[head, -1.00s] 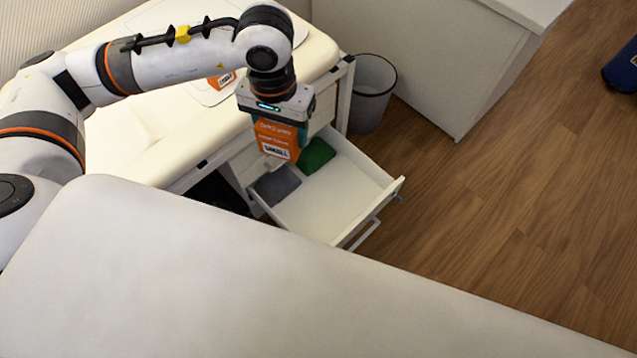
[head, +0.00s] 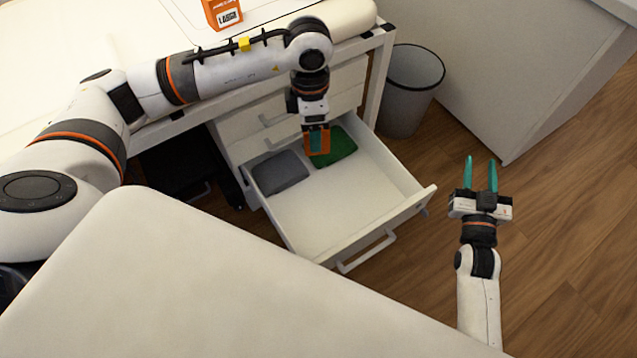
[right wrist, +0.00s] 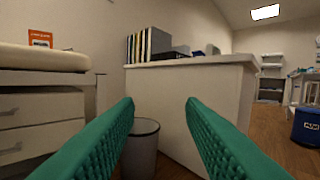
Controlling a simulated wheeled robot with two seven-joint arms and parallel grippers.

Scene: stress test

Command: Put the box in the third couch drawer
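The couch drawer (head: 325,212) is pulled open and shows its white floor. My left gripper (head: 317,138) points down over the back of the drawer. Its teal fingers are closed on an orange box (head: 325,149), mostly hidden by the fingers. The box is beside or just over a green folded item (head: 343,148); whether it touches the drawer floor I cannot tell. My right gripper (head: 481,175) is open and empty, to the right of the drawer. Its two teal fingers also show, spread apart, in the right wrist view (right wrist: 160,140).
A grey folded item (head: 280,173) lies in the drawer's left part. Another orange box (head: 222,13) stands on the couch (head: 90,45). A bin (head: 410,92) stands right of the couch, by a white cabinet (head: 490,70). The wooden floor (head: 570,200) at right is clear.

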